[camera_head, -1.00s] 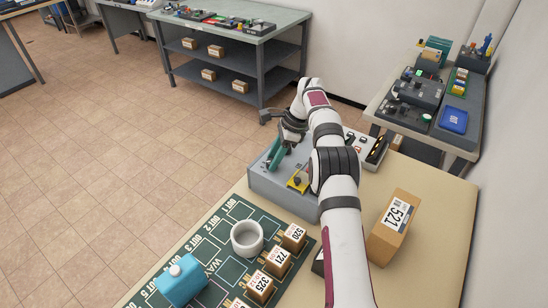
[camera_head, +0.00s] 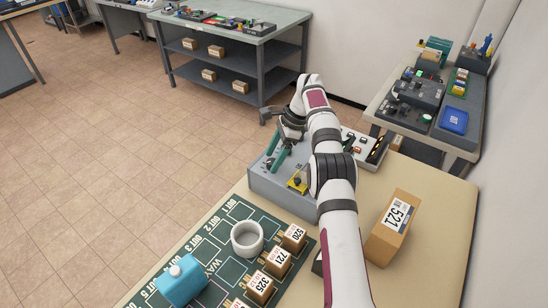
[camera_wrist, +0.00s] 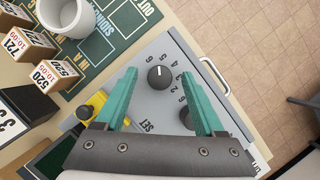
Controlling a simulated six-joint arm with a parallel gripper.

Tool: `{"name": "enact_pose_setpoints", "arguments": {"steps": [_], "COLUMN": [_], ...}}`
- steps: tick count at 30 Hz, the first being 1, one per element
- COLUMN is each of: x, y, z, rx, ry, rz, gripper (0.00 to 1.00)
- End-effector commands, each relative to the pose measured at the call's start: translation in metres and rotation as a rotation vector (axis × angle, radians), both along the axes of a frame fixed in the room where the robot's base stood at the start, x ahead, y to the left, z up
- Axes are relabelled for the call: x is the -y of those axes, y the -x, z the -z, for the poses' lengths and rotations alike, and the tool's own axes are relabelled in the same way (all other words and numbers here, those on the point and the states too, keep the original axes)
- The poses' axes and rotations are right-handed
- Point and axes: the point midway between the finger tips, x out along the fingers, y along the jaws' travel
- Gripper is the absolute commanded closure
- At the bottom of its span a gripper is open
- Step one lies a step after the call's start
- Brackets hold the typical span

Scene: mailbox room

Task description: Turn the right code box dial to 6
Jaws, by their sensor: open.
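The grey code box (camera_head: 262,178) stands at the far edge of the table in the head view; its top (camera_wrist: 150,55) fills the middle of the wrist view. A round dark dial (camera_wrist: 160,77) with a pale pointer mark sits on it, ringed by printed numbers. The mark points roughly up in the wrist view; I cannot tell the number it meets. A second dark dial (camera_wrist: 186,118) is partly hidden behind one finger. My gripper (camera_wrist: 158,74) is open, its teal fingers on either side of the first dial, with no visible contact. My gripper (camera_head: 276,158) also shows over the box in the head view.
A yellow switch (camera_head: 298,182) is on the box beside my fingers. A grey handle (camera_wrist: 216,78) is at the box edge. A green mat (camera_head: 215,250) holds small numbered parcels, a white cup (camera_head: 247,239) and a blue container (camera_head: 182,282). A carton (camera_head: 394,226) stands right of my arm.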

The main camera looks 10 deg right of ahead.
Motion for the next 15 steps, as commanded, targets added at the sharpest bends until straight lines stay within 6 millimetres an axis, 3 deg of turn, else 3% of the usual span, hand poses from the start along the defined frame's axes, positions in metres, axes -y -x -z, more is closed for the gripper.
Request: {"name": "enact_pose_setpoints", "arguments": {"steps": [6,15], "x": [0.004,0.061], "y": [0.001,0.039], "z": [-0.038,-0.078], "rx": [0.002,0.002], "ry": [0.001,0.001], "rz": [0.002,0.004], "gripper": [0.29,0.29]}}
